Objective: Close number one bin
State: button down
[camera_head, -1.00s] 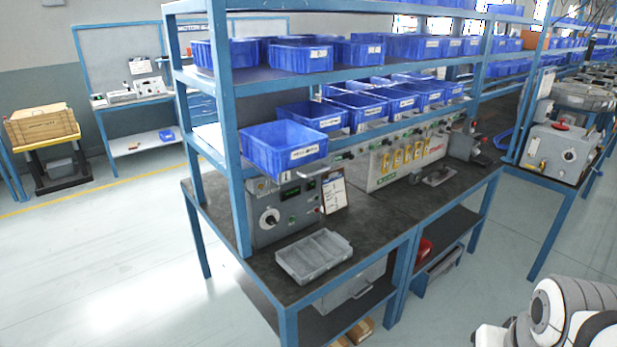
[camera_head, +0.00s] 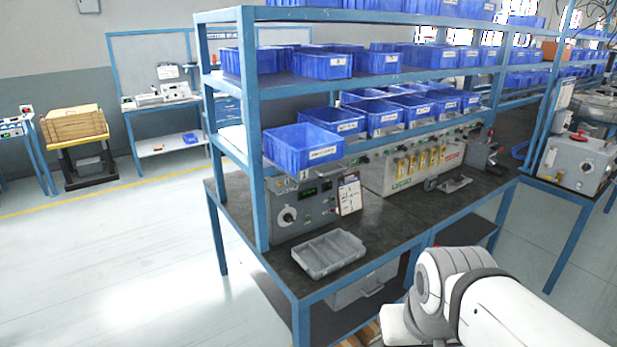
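A blue bin (camera_head: 298,157) sits at the near left end of the lower bin shelf of the blue rack. It juts out past the row of bins beside it, over the bench top. It is open at the top and has a white label whose writing is too small to read, so I cannot tell its number. Other blue bins (camera_head: 333,121) stand to its right, set further back. My white and grey arm shows at the lower right, in front of the bench. My gripper itself is out of the picture.
The dark bench top (camera_head: 385,225) holds a grey divided tray (camera_head: 327,254), a grey control box (camera_head: 298,213), a clipboard (camera_head: 349,196) and a test panel (camera_head: 400,172). A blue rack post (camera_head: 252,150) stands just left of the jutting bin. The floor at left is clear.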

aim_at(303, 152)
jog(key=z, duration=0.05)
jog(key=i, duration=1)
jog(key=u, duration=0.05)
